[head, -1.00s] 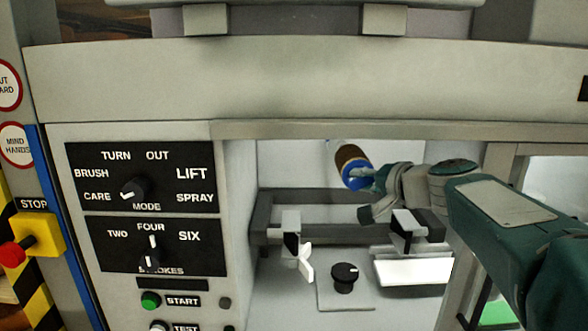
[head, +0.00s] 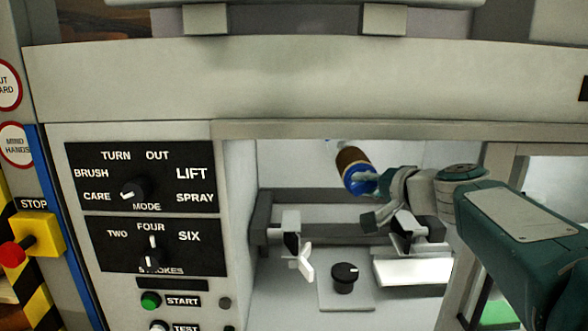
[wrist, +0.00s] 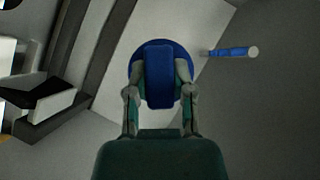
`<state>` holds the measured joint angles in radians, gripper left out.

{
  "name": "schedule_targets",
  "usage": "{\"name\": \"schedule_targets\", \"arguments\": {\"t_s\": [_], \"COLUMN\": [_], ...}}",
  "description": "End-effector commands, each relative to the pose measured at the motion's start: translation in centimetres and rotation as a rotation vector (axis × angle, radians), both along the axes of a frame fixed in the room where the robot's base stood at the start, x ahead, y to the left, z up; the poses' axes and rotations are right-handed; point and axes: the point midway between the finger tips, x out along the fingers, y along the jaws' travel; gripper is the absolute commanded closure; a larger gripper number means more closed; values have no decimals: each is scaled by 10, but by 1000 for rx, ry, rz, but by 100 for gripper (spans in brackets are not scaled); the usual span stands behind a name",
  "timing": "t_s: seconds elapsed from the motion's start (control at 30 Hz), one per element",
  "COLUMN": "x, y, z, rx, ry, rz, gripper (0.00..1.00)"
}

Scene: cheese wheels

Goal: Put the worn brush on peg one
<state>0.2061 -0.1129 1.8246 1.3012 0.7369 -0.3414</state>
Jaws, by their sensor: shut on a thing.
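A brush with a brown bristle body and a blue end (head: 358,178) is held inside the machine's opening in the head view. In the wrist view its round blue end (wrist: 137,65) sits between the fingers. My gripper (head: 377,187) is shut on this blue end, and it shows in the wrist view too (wrist: 160,80). The brush is tilted, with its brown part up and left. A blue peg (wrist: 232,52) with a pale tip sticks out from a grey surface, right of the brush and apart from it. No number shows on the peg.
A control panel (head: 145,205) with knobs stands left of the opening. A wide beam (head: 300,85) runs above the opening.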

Motion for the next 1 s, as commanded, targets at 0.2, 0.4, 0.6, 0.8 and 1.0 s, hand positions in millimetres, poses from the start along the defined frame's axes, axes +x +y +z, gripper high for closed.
{"name": "schedule_targets", "arguments": {"t_s": [0.2,0.4,0.6,0.8,1.0], "x": [-6,-11,-16,-21,-26], "y": [0,0,0,0,0], "z": [0,1,1,1,1], "rx": [1,0,0,0,0], "ry": [-1,-2,-2,-2,-2], "rz": [0,-1,-1,-1,-1], "gripper": [100,100,100,100,100]}}
